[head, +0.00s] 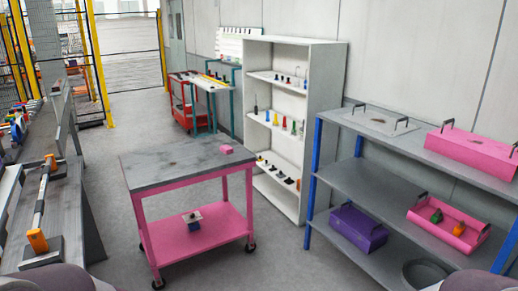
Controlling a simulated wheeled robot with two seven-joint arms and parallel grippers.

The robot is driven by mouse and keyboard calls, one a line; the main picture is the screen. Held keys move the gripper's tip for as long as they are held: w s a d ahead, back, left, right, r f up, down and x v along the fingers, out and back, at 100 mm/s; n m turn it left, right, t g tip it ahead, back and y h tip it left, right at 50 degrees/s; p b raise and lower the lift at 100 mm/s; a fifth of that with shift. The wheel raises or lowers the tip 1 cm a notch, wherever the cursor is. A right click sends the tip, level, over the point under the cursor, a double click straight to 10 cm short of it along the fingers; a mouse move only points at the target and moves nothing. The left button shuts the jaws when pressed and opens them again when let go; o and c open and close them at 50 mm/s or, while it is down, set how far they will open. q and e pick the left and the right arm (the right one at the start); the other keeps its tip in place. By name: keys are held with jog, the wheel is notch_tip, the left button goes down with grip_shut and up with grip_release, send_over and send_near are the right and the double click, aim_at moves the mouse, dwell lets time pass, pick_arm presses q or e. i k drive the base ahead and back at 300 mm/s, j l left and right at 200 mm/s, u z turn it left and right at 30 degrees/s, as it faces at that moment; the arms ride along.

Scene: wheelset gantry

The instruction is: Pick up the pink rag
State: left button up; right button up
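A small pink item (226,149), which looks like the folded pink rag, lies on the grey top of the pink cart (178,168), near its far right corner. It is too small to make out its cloth or folds. Neither of my grippers is in view. Only rounded parts of my own arms show at the bottom left and bottom right edges.
The cart's lower shelf (172,237) holds a small blue and white object. A white shelf unit (318,110) stands behind it. A blue-posted grey rack (350,180) with pink and purple boxes is at right. A grey bench (65,205) is at left. Floor before the cart is clear.

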aim_at(227, 150)
jog(key=i, duration=2.25)
jog(key=i+l, duration=0.1)
jog(key=i, duration=2.15)
